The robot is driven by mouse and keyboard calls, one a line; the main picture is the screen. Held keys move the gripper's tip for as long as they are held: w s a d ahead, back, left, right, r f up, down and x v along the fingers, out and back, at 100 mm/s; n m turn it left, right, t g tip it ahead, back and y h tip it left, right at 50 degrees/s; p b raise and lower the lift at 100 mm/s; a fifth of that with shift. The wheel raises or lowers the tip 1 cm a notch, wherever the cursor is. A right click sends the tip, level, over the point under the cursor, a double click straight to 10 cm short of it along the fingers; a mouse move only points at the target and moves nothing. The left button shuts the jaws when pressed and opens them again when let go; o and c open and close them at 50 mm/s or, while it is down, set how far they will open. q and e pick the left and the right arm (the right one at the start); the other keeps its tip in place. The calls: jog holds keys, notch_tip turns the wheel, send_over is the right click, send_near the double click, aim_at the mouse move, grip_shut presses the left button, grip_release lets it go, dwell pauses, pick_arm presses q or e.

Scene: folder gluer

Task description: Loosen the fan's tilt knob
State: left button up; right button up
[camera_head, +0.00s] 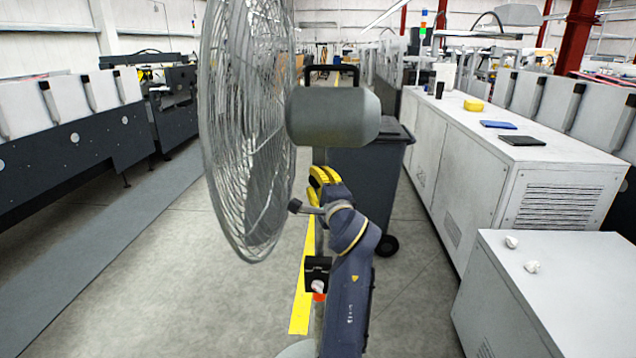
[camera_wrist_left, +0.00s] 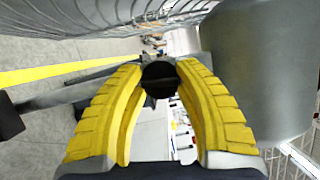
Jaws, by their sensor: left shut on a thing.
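The grey pedestal fan stands in the middle of the head view, with its wire cage (camera_head: 250,130) on the left and its rounded motor housing (camera_head: 335,118) on the right. My left gripper (camera_head: 324,174), with yellow fingers, is just below the housing. In the left wrist view, the yellow fingers are closed around the dark round tilt knob (camera_wrist_left: 160,76), one finger on each side. The housing (camera_wrist_left: 255,70) fills the upper right there, and the cage (camera_wrist_left: 90,18) runs along the top. In the head view the knob is hidden by my gripper. My right gripper is not in view.
A small black box (camera_head: 317,272) sits low beside my left arm. A dark grey bin (camera_head: 360,185) stands behind the fan. White cabinets (camera_head: 500,150) line the right, with a yellow item (camera_head: 473,105) on top. The floor left of the fan is clear.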

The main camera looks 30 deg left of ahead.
pick_arm(q)
jog(key=o, duration=1.1)
jog(key=shift+s+a+r, duration=0.1)
jog(key=shift+a, duration=0.1)
jog(key=shift+c, duration=0.2)
jog(key=shift+o, duration=1.1)
jog(key=shift+d, duration=0.1)
